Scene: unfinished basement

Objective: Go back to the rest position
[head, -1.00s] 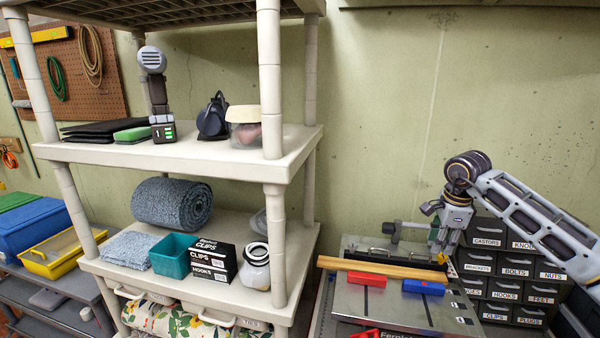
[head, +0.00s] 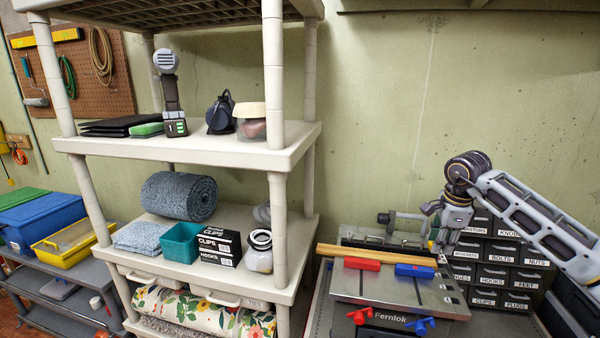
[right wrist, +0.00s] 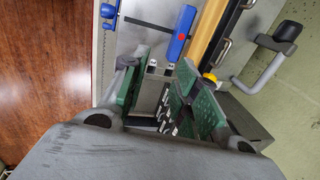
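My right gripper (head: 440,247) points down over the right end of the workbench (head: 352,290), beside the drawer cabinet. In the right wrist view its two green-padded fingers (right wrist: 160,78) stand apart with nothing held between them. A wooden strip (head: 372,260) lies along the back of the bench top. It also shows in the right wrist view (right wrist: 207,40), beyond the fingers. A red block (head: 362,264) and a blue block (head: 415,271) sit in front of the strip. My left gripper is not in view.
A beige shelf unit (head: 190,149) stands left of the bench, carrying boxes, a teal bin (head: 180,244) and a rolled grey mat (head: 179,196). A labelled drawer cabinet (head: 500,270) stands close behind and right of my right gripper. The wall space above the bench is clear.

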